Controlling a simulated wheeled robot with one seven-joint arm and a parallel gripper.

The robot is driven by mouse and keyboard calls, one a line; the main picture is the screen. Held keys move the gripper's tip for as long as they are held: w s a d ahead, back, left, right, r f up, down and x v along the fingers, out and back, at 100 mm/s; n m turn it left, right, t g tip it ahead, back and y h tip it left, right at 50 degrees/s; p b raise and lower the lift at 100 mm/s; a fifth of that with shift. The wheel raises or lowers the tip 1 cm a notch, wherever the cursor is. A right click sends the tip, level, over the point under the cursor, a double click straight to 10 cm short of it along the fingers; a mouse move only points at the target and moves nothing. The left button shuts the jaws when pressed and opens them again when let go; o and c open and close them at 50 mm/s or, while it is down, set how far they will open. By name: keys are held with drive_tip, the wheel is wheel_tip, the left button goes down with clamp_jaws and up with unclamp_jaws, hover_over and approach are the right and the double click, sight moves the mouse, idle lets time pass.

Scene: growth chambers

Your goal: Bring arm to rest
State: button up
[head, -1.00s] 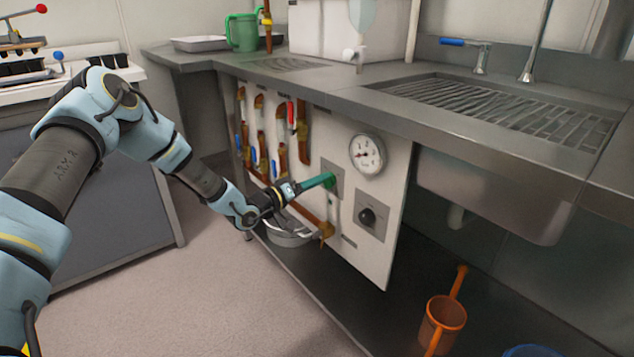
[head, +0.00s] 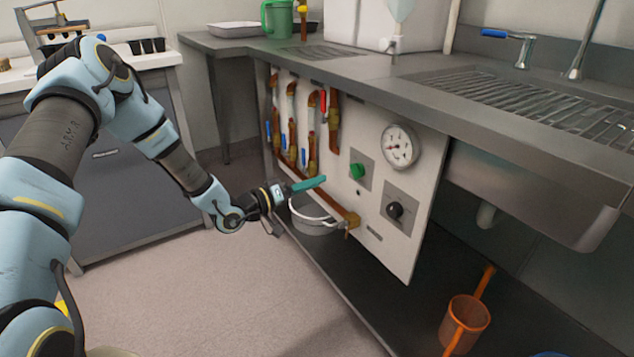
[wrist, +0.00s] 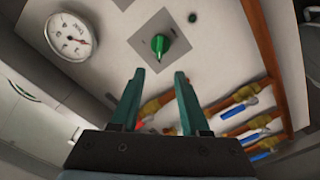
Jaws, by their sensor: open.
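My gripper (head: 308,185) is at the end of my arm, in front of the white valve panel (head: 386,235). In the wrist view my gripper (wrist: 157,78) shows two teal fingers spread apart with nothing between them. A green knob (head: 357,171) on a grey square plate sits beyond the fingertips. The green knob also shows in the wrist view (wrist: 159,45), a little ahead of the fingers and apart from them.
A round gauge (head: 399,146) and a black knob (head: 394,210) are on the panel. Copper pipes with coloured handles (head: 290,130) line its left part. A metal pot (head: 312,215) is beneath the gripper. The floor at left is clear.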

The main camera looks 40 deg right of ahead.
idle(0.3)
drive_tip(key=w+a+n+t+y, duration=0.1)
drive_tip(key=w+a+t+y, duration=0.4)
drive_tip(key=w+a+y, duration=0.55)
drive_tip(key=a+r+n+y, duration=0.2)
drive_tip(key=a+r+y, duration=0.1)
drive_tip(key=a, duration=1)
drive_tip(key=a+r+n+y, duration=0.1)
drive_tip(key=a+r+y, duration=0.15)
drive_tip(key=a, duration=0.95)
drive_tip(key=s+a+r+n+g+y, duration=0.2)
drive_tip(key=s+a+r+n, duration=0.3)
drive_tip(key=s+a, duration=0.85)
wheel_tip(320, 180, up, 21)
drive_tip(key=d+p, duration=0.1)
drive_tip(key=p, duration=2)
drive_tip(key=shift+s+d+m, duration=0.25)
drive_tip(key=shift+s+m, duration=0.15)
